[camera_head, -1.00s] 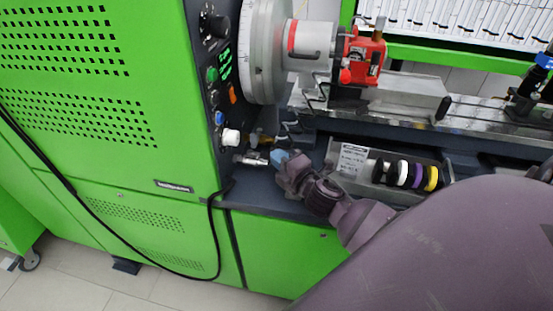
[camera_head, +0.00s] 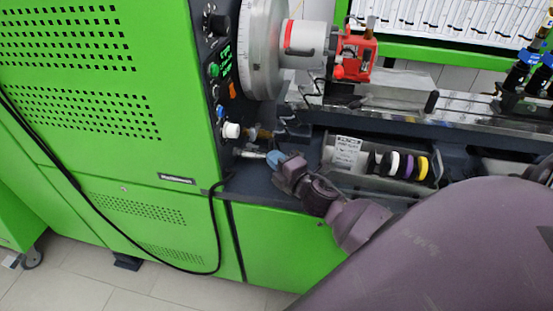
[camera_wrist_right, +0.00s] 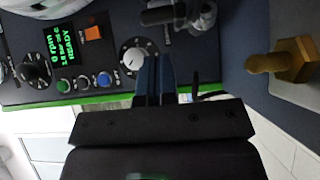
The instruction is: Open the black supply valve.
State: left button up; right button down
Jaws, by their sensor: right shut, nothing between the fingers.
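The supply valve shows in the right wrist view as a black handle (camera_wrist_right: 160,16) on a grey metal body, at the top, beyond my fingertips. In the head view its metal body (camera_head: 249,153) sits low beside the control panel, partly hidden by my right gripper; the handle is hard to make out there. My right gripper (camera_head: 272,157) has blue fingers, shut and empty, close to the valve's right side. In the wrist view the shut fingers (camera_wrist_right: 152,62) point toward the handle, with a visual gap; contact cannot be told. My left gripper is not in view.
The control panel has a white knob (camera_head: 231,130) and a green-lit display (camera_wrist_right: 64,53) close by. A brass fitting (camera_wrist_right: 287,62) is at the wrist view's right. A grey tray (camera_head: 345,153) with coloured rings lies right of my gripper. A black cable (camera_head: 216,225) hangs in front.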

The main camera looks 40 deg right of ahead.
jog(key=s, duration=1)
jog(key=shift+s+b, duration=0.15)
jog(key=shift+b, duration=0.15)
jog(key=s+a+f+m+g, duration=0.3)
jog(key=s+a+m+g, duration=0.1)
jog(key=s+m+g, duration=0.45)
jog(key=s+a+f+m+g, duration=0.4)
jog(key=s+m+g, duration=0.3)
jog(key=s+m, duration=0.25)
jog(key=w+f+n+t, duration=0.1)
jog(key=w+f+t, duration=0.6)
jog(key=f, duration=0.3)
jog(key=shift+d+f+t, duration=0.2)
jog(key=shift+f+t, duration=0.05)
jog(key=shift+t, duration=0.6)
